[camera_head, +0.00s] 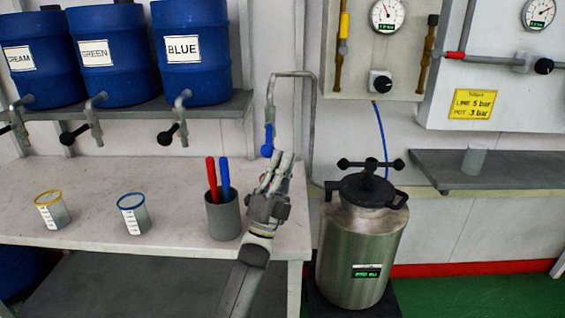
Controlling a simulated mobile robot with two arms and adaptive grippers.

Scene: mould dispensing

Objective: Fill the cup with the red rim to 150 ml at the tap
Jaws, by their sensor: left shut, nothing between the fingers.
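The tap (292,75) is a grey pipe that bends down over the table's right end, with a blue lever (267,142). My left gripper (281,163) is shut and empty, just below and right of the lever; I cannot tell if it touches it. A small bit of red edge, perhaps the red-rimmed cup (263,177), shows just left of the fingers under the tap. The gripper hides the rest, so its fill level cannot be seen. My right gripper is not in view.
A yellow-rimmed cup (53,211) and a blue-rimmed cup (133,214) stand on the table (95,180). A grey holder (223,218) with red and blue sticks stands left of my arm. A steel pressure pot (358,245) stands right. Blue barrels (189,65) sit above.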

